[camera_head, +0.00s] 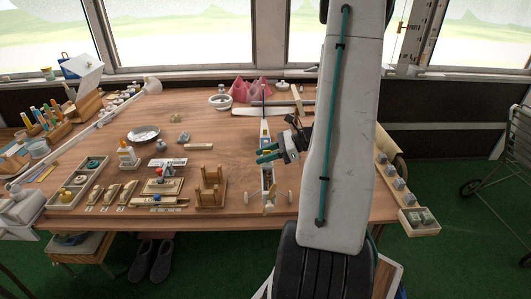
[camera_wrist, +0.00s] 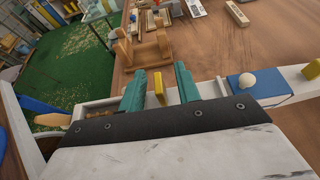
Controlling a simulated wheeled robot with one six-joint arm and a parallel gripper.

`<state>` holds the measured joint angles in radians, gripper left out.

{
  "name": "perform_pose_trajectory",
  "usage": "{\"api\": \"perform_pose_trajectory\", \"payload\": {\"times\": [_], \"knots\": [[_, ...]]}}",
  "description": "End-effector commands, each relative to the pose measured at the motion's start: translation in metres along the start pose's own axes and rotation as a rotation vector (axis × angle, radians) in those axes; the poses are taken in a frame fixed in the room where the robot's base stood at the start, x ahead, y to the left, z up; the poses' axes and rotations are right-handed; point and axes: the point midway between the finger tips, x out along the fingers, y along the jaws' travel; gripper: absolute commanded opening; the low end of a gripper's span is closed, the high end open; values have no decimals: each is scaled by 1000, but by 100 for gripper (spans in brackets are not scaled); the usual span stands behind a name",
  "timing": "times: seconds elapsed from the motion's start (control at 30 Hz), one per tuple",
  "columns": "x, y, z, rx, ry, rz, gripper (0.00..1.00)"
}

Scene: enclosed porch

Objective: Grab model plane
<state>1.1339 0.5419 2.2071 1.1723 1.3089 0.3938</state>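The model plane (camera_head: 266,178) lies on the wooden table, its narrow light fuselage running away from me, with wheels and a propeller at the near end. In the wrist view its pale fuselage (camera_wrist: 218,88) crosses the picture, with a blue section bearing a white ball. My gripper (camera_head: 262,154) is over the fuselage, reaching in from the right. In the wrist view its teal fingers (camera_wrist: 160,86) are apart, with an upright yellow piece (camera_wrist: 159,88) of the plane between them. Gaps show on both sides of it. Finger contact with the fuselage is unclear.
A small wooden stand (camera_head: 210,188) sits close left of the plane. Trays (camera_head: 76,184), small models and a grey plate (camera_head: 143,133) fill the left. A pink object (camera_head: 250,89) stands at the back. Small boxes (camera_head: 398,184) line the right edge. Bare table lies left of the fuselage.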

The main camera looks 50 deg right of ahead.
Motion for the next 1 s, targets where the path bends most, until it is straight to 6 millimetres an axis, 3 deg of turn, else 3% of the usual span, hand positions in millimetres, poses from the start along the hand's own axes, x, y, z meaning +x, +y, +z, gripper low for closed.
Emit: {"api": "perform_pose_trajectory", "payload": {"times": [0.1,0.33,0.43,0.47,1.0], "knots": [[10,0,0,1,-1,2,33],[10,0,0,1,0,0,33],[10,0,0,1,0,0,5],[10,0,0,1,0,0,0],[8,0,9,-3,0,2,0]]}}
